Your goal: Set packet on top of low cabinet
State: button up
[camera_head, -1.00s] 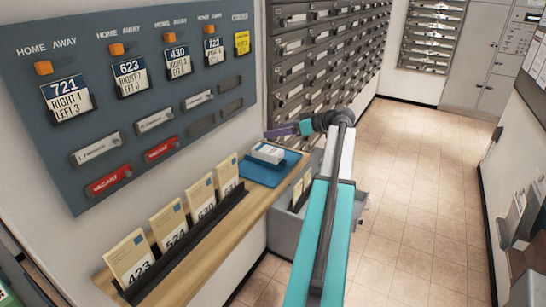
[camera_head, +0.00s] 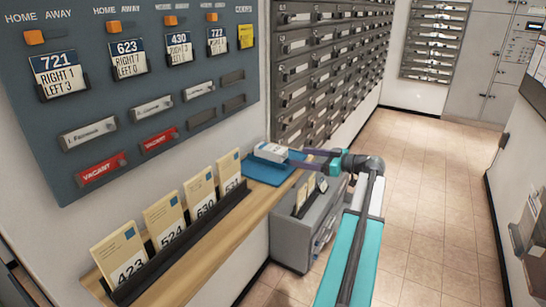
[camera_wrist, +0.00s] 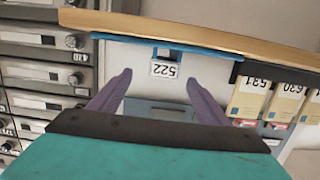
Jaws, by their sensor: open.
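The white-and-blue packet (camera_head: 271,152) lies on a blue mat (camera_head: 262,173) at the far end of the wooden shelf. In the wrist view the packet (camera_wrist: 166,70) shows its end with an upside-down 522 label. My gripper (camera_head: 308,158) is open and empty, its purple fingers pointing left at the packet from the right. In the wrist view the packet's end shows between the fingertips of my gripper (camera_wrist: 158,79); I cannot tell the exact gap. The low grey cabinet (camera_head: 292,242) stands on the floor below and right of the shelf; my arm is beside it. Cards stand at its top.
Numbered envelopes (camera_head: 165,222) stand in a dark rack along the wooden shelf (camera_head: 190,270). A name board (camera_head: 100,125) hangs above. Grey mailboxes (camera_head: 330,75) line the wall behind the packet. Tiled floor (camera_head: 430,190) is clear to the right.

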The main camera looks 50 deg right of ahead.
aim_at(286, 155)
jog(key=shift+w, duration=0.15)
jog(key=p+x, duration=0.2)
jog(key=x, duration=0.6)
jog(key=shift+w+a, duration=0.2)
jog(key=shift+w, duration=0.1)
dwell(0.3)
jog(key=x, duration=0.1)
jog(key=p+x, duration=0.2)
jog(key=x, duration=0.1)
jog(key=shift+a+r, duration=0.3)
jog(key=shift+a, duration=0.1)
jog(key=shift+w+a+f, duration=0.15)
jog(key=shift+w, duration=0.35)
